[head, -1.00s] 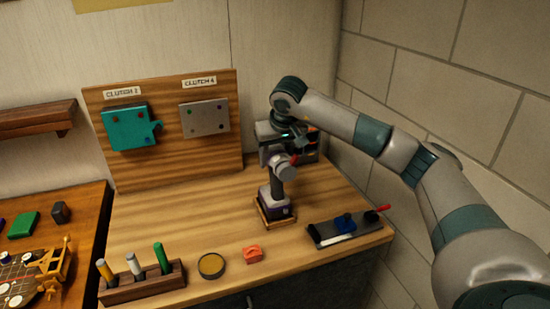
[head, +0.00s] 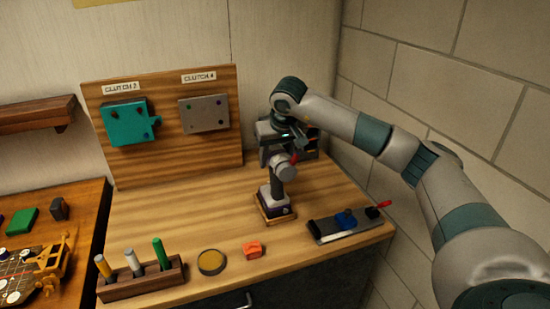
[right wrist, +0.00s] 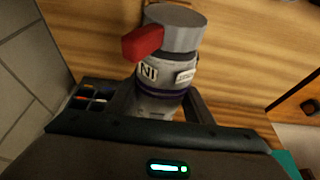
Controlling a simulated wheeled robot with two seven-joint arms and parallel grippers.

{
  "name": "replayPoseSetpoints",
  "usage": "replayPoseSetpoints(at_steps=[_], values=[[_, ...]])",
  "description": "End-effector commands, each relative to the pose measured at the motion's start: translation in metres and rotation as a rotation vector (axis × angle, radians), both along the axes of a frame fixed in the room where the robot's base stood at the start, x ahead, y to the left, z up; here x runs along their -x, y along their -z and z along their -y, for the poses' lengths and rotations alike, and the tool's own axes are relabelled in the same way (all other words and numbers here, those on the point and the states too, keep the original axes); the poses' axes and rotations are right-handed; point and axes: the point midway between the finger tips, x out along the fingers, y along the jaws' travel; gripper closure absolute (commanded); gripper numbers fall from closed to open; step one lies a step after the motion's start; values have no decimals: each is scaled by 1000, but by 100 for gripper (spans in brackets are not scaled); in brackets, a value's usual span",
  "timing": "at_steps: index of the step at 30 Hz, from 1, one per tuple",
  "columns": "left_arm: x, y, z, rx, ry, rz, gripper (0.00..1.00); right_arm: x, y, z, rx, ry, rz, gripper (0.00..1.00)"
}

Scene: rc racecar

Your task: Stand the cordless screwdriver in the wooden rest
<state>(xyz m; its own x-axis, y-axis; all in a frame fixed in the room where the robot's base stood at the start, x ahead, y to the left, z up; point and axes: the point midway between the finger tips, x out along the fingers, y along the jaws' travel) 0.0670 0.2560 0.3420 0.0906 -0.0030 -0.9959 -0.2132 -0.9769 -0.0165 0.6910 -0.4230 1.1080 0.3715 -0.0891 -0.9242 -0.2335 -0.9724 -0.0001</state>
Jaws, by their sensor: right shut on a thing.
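My right gripper (head: 290,146) is shut on the screwdriver's upper part. In the right wrist view the screwdriver (right wrist: 166,78) lies between the two fingers of my right gripper (right wrist: 158,108), its grey end and red trigger towards the top. My left gripper is not in view.
A dark tray (head: 325,232) with a red-tipped tool is right of the rest. An orange block (head: 252,250), a round tin (head: 211,262) and a wooden marker holder (head: 140,288) line the front edge. An organizer (head: 306,148) stands behind my gripper. The middle left of the bench is clear.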

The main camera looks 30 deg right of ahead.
Motion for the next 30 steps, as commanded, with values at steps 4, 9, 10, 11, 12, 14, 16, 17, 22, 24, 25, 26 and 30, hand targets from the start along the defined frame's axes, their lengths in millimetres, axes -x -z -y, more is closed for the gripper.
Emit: replayPoseSetpoints(at_steps=[4, 9, 10, 11, 12, 14, 16, 17, 22, 24, 25, 26, 30], values=[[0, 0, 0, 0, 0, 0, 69, -1, -3, 0, 0, 1, 5, 99], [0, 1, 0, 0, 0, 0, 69, -1, -1, 0, 0, 1, 5, 99], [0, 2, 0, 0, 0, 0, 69, -1, 0, 0, 0, 1, 5, 99], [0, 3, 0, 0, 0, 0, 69, -1, 0, 0, 0, 1, 5, 99], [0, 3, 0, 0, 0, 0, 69, -1, 1, 0, 0, 1, 5, 99], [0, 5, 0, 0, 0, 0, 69, -1, 3, 0, -1, 0, 5, 99], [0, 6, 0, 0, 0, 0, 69, -1, 4, 0, -1, 0, 5, 99], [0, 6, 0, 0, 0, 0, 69, -1, 5, 0, -1, 0, 5, 99], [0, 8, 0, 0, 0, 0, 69, -1, 7, 0, -1, 0, 5, 99], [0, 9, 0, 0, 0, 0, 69, -1, 7, 0, 0, 1, 5, 99], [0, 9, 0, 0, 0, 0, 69, -1, 7, 0, 0, 1, 5, 99], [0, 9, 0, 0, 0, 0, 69, -1, 7, 0, -1, 0, 5, 99], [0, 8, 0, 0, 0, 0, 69, -1, 7, 0, 0, 1, 5, 99]])
